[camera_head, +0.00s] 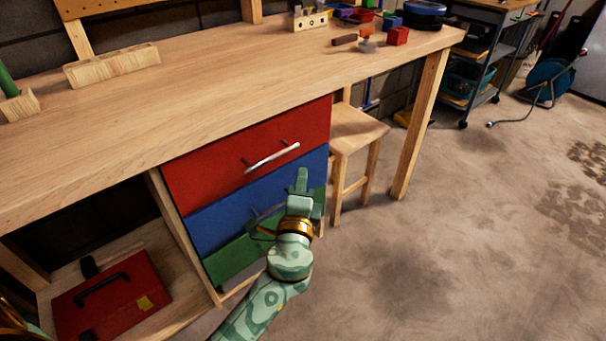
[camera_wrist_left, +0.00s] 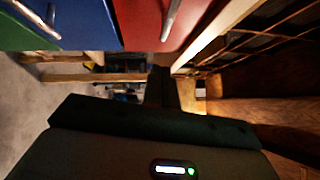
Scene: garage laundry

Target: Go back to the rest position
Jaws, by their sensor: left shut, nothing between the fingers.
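My left gripper (camera_head: 302,182) is in front of the drawer unit under the workbench, its fingers together and empty. In the head view it overlaps the blue drawer (camera_head: 235,205) and the green drawer (camera_head: 228,262). The red drawer (camera_head: 215,160) with its silver handle is above these. In the left wrist view my left gripper (camera_wrist_left: 162,85) is dark, with the red drawer (camera_wrist_left: 140,22) and blue drawer (camera_wrist_left: 88,22) at the top. The drawers look closed. My right gripper does not show; a small dark and gold part is at the lower left edge of the head view.
The wooden workbench (camera_head: 215,85) spans the back, with small blocks and parts at its right end. A wooden stool (camera_head: 355,130) stands right of the drawers. A red toolbox (camera_head: 110,300) sits on the lower left shelf. Open concrete floor (camera_head: 450,260) lies to the right.

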